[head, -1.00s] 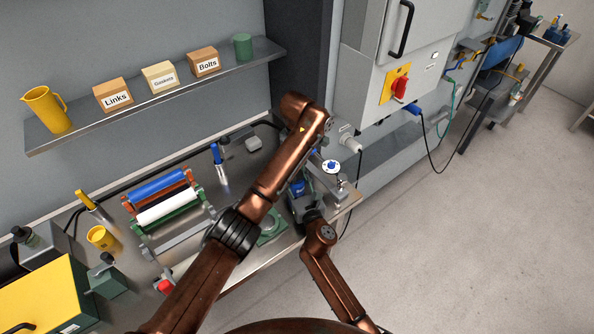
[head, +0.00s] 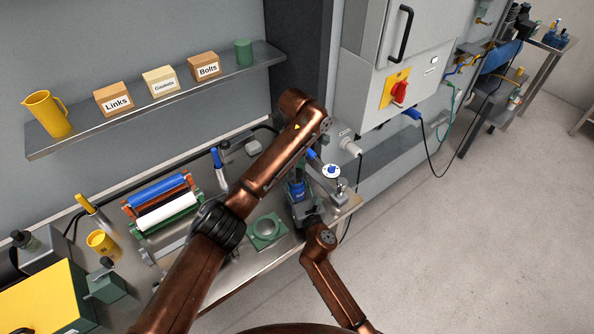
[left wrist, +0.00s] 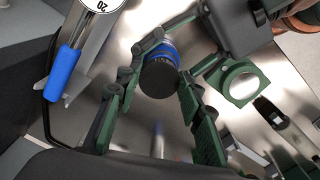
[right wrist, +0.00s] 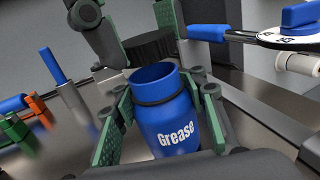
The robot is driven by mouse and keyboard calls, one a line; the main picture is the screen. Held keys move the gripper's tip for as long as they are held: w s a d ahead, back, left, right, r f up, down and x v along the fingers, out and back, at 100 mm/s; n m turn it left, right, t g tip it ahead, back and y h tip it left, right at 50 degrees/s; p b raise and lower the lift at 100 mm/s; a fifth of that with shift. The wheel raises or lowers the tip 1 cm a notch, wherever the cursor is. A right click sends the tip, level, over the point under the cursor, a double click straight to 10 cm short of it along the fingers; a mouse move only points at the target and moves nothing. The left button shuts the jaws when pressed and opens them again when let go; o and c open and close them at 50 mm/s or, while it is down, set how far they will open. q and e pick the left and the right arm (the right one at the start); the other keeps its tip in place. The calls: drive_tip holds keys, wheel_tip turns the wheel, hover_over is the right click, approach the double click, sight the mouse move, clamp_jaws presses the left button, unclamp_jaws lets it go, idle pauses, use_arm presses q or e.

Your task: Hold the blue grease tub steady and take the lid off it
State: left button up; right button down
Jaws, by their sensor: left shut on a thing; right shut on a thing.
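The blue grease tub (right wrist: 180,115), marked "Grease", stands upright between the green-padded fingers of my right gripper (right wrist: 160,118), which is shut on it. Its mouth is open to view. The black lid (right wrist: 150,48) is above the rim with a visible gap, slightly tilted. My left gripper (left wrist: 158,85) is shut on the lid (left wrist: 158,80), with part of the tub (left wrist: 167,50) showing beyond it. In the head view the tub (head: 297,188) is small near the bench's right end, and the lid is hard to make out there.
A dial tool with a blue centre (head: 331,171) is close to the right of the tub. A green block with a round opening (head: 265,231) lies to its left. A roller stand (head: 165,205) is farther left. The bench's front edge is near.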

sight(297, 174)
drive_tip(key=shift+r, duration=0.1)
use_arm(q)
drive_tip(key=shift+s+r, duration=0.1)
drive_tip(key=shift+r, duration=1.9)
use_arm(e)
drive_tip(key=c, duration=1.1)
unclamp_jaws()
